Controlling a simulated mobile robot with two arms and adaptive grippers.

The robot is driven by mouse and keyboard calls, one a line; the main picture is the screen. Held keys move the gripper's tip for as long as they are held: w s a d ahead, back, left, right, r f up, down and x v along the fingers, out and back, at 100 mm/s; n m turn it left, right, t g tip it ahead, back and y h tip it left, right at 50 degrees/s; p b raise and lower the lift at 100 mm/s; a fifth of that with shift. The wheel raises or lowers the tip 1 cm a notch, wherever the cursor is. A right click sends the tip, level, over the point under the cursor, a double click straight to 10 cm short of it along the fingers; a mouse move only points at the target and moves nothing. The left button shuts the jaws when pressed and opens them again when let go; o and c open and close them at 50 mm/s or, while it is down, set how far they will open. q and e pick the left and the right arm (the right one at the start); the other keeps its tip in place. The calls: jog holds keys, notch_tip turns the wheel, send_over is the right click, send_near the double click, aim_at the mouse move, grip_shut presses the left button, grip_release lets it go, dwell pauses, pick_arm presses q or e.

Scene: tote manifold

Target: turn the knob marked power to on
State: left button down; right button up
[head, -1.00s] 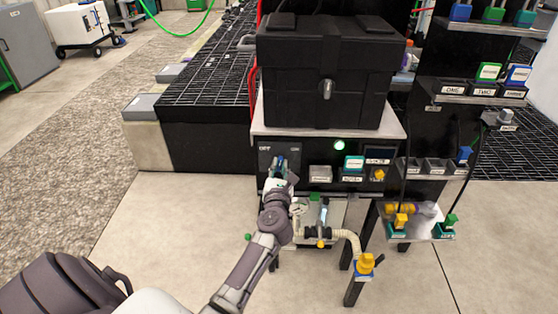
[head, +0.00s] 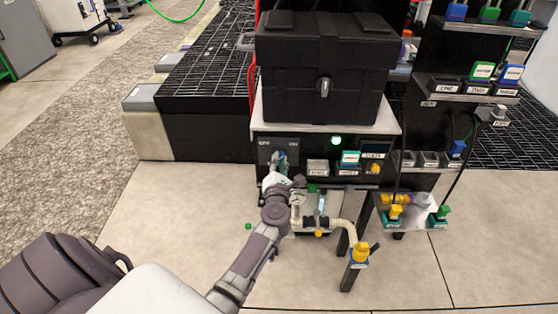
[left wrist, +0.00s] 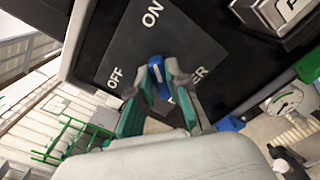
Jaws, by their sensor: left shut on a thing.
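The power knob (left wrist: 155,68) is blue and sits on a dark panel plate (left wrist: 130,45) lettered OFF, ON and a partly covered word ending in ER. My left gripper (left wrist: 158,85) is shut on the knob, a teal-padded finger on each side. The knob's visible blue end points roughly toward ON in the left wrist view; its exact angle is partly hidden by the fingers. My right gripper is not in view.
A black case (head: 322,75) stands on the console top. A green lamp (head: 336,141) glows right of the knob. A teal-topped block (head: 350,158) and yellow knob (head: 375,168) are farther right. Hose and valve parts (head: 318,225) hang below; shelves stand right.

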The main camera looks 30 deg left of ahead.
pick_arm(q)
jog(key=shift+f, duration=0.1)
jog(key=c, duration=1.1)
grip_release()
jog(key=shift+c, duration=0.2)
jog(key=shift+s, duration=0.1)
jog(key=v, duration=1.2)
